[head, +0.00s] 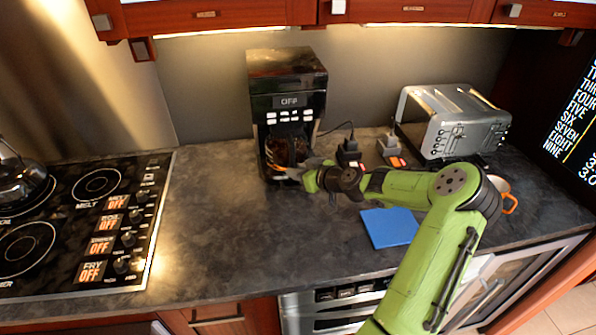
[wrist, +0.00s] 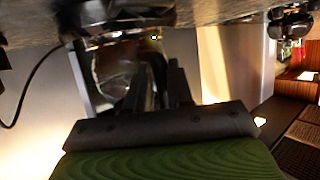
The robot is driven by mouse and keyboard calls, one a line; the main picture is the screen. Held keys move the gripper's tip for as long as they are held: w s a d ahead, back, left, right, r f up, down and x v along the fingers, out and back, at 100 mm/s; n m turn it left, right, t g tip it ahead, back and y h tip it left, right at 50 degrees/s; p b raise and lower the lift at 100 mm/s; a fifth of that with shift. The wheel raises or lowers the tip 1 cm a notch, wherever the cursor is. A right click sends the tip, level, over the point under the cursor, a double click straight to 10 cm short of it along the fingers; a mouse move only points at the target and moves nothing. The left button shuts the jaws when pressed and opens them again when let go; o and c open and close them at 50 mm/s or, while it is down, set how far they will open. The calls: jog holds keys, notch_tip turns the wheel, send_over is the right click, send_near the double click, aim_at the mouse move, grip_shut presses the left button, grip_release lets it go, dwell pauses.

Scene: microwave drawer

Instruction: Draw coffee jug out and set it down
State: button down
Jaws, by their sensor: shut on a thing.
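The coffee jug (head: 284,152) sits inside the black coffee maker (head: 287,75), low in its bay under the control panel. It is dark glass and partly hidden by the machine and my gripper. My gripper (head: 292,173) is at the front of the bay, shut on the jug's handle. In the wrist view the jug (wrist: 112,75) shows as clear, shiny glass beyond the fingers, with the dark handle between my fingers (wrist: 158,88). The wrist picture is upside down, and the exact grip is dark and hard to make out.
A silver toaster (head: 455,122) stands to the right, with small plugged items beside it. A blue board (head: 389,228) lies on the counter below my arm. A white and orange mug (head: 503,190) is partly behind my arm. The stove (head: 85,225) is at left. The counter (head: 215,220) between is clear.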

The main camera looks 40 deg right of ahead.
jog(key=shift+w+a+r+p, duration=0.15)
jog(key=shift+r+p, duration=0.2)
jog(key=shift+r, duration=0.8)
jog(key=s+a+b, duration=0.3)
jog(key=s+a, duration=0.1)
jog(key=s, duration=0.4)
jog(key=s+a+b, duration=0.4)
jog(key=s, duration=0.5)
jog(key=shift+s, duration=0.15)
dwell(0.8)
